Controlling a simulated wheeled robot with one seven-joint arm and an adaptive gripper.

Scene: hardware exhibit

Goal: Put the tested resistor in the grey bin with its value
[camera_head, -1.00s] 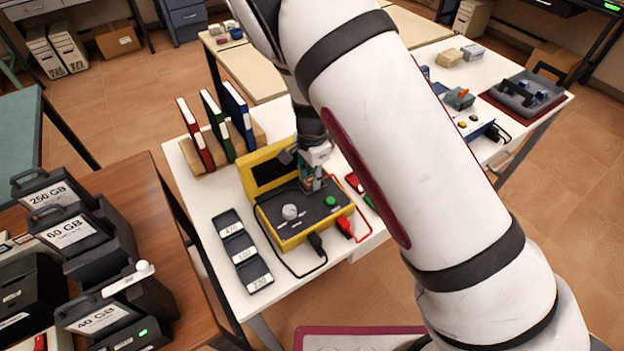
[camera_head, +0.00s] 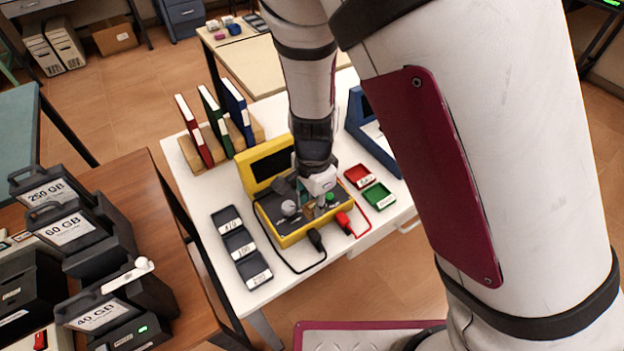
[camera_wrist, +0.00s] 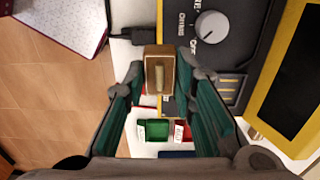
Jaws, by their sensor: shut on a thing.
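My gripper (camera_head: 314,208) is over the right part of the yellow tester (camera_head: 284,238). In the wrist view its green-padded fingers (camera_wrist: 160,92) are shut on a brown block-shaped resistor (camera_wrist: 159,53) with a pale strip on top. Whether the resistor touches the tester cannot be told. The grey bins (camera_head: 238,244) stand in a row left of the tester, each with a white label; the labels are small, and the middle one seems to read 100. No resistor shows in them.
A red tray (camera_head: 360,176) and a green tray (camera_head: 379,196) lie right of the tester. A black lead (camera_head: 316,239) and a red lead (camera_head: 344,222) run from its front. Binders (camera_head: 215,123) stand behind. Bare white table lies around the bins.

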